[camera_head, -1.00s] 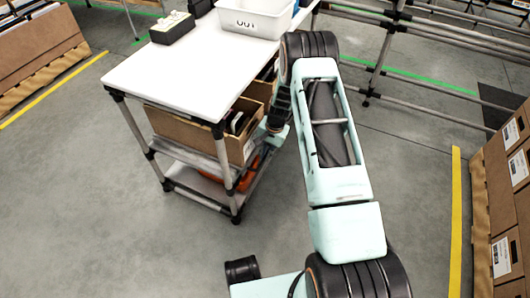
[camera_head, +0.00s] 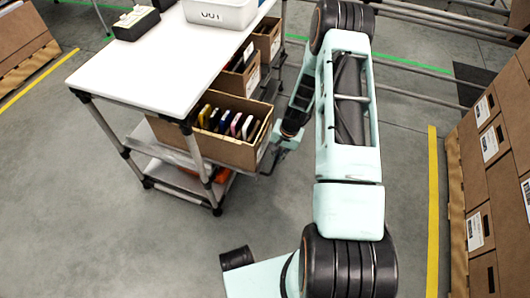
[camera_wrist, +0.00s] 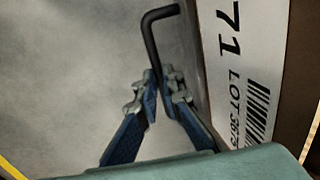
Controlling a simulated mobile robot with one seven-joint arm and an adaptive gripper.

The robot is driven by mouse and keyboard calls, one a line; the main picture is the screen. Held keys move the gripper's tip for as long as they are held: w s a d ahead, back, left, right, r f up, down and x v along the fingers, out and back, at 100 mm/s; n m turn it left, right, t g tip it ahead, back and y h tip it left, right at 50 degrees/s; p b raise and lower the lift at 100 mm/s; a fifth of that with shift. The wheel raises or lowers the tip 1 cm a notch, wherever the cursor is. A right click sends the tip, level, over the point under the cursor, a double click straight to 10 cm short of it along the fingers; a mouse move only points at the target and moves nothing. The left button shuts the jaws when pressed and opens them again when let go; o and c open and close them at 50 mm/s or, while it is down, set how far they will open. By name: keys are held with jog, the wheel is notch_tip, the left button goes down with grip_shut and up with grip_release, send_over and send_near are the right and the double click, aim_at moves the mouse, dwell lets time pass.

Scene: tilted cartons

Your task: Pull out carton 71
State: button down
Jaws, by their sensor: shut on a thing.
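Carton 71 (camera_head: 225,151) is a brown open-topped box on the upper shelf under the white table. It sticks partly out past the table's right edge, and several coloured flat items show in it. In the wrist view its white label (camera_wrist: 236,60) reads 71, on the panel right of my gripper. My gripper (camera_wrist: 158,82) is shut on a black bent rod (camera_wrist: 151,38) beside that panel. Where the rod meets the carton cannot be seen. In the head view my gripper (camera_head: 272,160) is small and dark at the carton's right end.
Two more cartons (camera_head: 238,80) (camera_head: 267,40) stand farther back on the same shelf. The white tabletop (camera_head: 150,65) carries a white bin (camera_head: 220,14) and a dark box (camera_head: 136,22). Stacked cartons (camera_head: 490,150) stand at the right behind a yellow line. Grey floor between is free.

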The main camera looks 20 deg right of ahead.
jog(key=s+d, duration=0.9)
jog(key=d, duration=0.3)
jog(key=shift+d, duration=0.2)
jog(key=c, duration=2)
grip_release()
jog(key=shift+c, duration=0.2)
jog(key=shift+r, duration=0.1)
notch_tip(320, 180, up, 12)
jog(key=s+d, duration=0.1)
jog(key=d, duration=0.1)
jog(key=shift+s+f, duration=0.2)
